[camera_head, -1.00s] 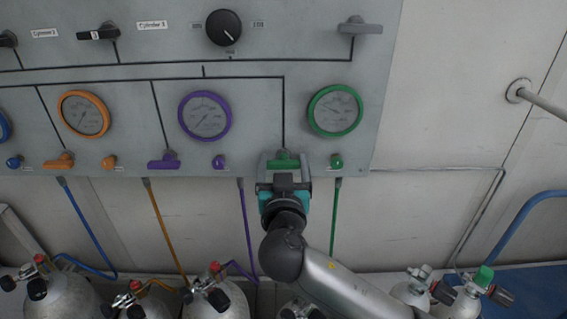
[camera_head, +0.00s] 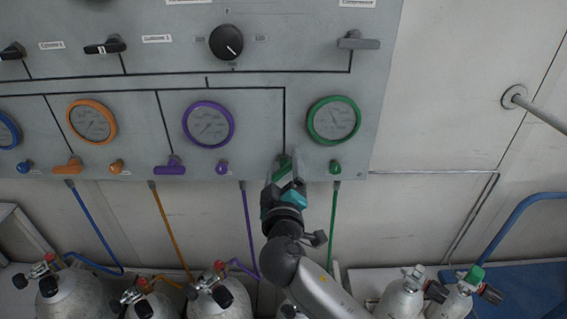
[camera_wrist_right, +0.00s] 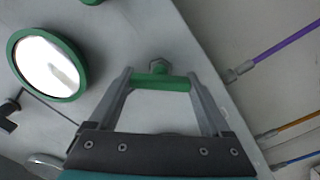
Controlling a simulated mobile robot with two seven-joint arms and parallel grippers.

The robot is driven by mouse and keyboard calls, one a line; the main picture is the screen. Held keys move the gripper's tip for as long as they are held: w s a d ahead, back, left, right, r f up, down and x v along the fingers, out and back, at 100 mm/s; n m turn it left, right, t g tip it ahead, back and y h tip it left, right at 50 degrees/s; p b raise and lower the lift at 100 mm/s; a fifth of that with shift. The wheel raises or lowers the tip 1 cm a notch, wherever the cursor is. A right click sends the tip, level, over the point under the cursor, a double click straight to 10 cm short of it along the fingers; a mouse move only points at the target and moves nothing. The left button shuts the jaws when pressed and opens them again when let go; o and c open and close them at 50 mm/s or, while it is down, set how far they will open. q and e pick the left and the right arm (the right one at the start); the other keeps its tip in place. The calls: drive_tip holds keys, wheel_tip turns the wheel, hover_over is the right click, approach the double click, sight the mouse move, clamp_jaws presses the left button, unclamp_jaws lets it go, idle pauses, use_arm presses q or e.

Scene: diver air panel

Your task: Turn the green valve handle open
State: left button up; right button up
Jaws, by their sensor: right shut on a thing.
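The green valve handle (camera_wrist_right: 161,82) shows in the right wrist view as a short green bar between the two fingers of my right gripper (camera_wrist_right: 160,84). The fingers close on its two ends. In the head view the green handle (camera_head: 283,167) sits at the panel's lower edge, left of the green knob, and is partly hidden by my right gripper (camera_head: 285,176). The handle and the gripper are tilted there, the right side higher. My left gripper is in neither view.
The grey panel (camera_head: 262,135) carries a green-rimmed gauge (camera_head: 333,120), a purple-rimmed gauge (camera_head: 208,124) and a purple handle (camera_head: 169,169) nearby. A green knob (camera_head: 335,167) and green hose (camera_head: 334,225) are just right of the gripper. Gas cylinders (camera_head: 217,300) stand below.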

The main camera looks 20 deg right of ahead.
drive_tip(key=n+p, duration=0.1)
drive_tip(key=n, duration=0.2)
drive_tip(key=shift+r+n+p, duration=0.15)
drive_tip(key=shift+n+p, duration=0.15)
drive_tip(key=shift+p, duration=0.05)
drive_tip(key=shift+n+p, duration=0.7)
drive_tip(key=shift+n, duration=0.8)
drive_tip(key=o, duration=1.2)
drive_tip(key=shift+w, duration=0.1)
drive_tip(key=shift+c, duration=0.2)
drive_tip(key=shift+f, duration=0.2)
drive_tip(key=shift+a, duration=0.1)
drive_tip(key=shift+s, duration=0.3)
drive_tip(key=b+v, duration=0.1)
drive_tip(key=v, duration=1.3)
drive_tip(key=shift+s+b, duration=0.35)
drive_tip(key=shift+b, duration=0.05)
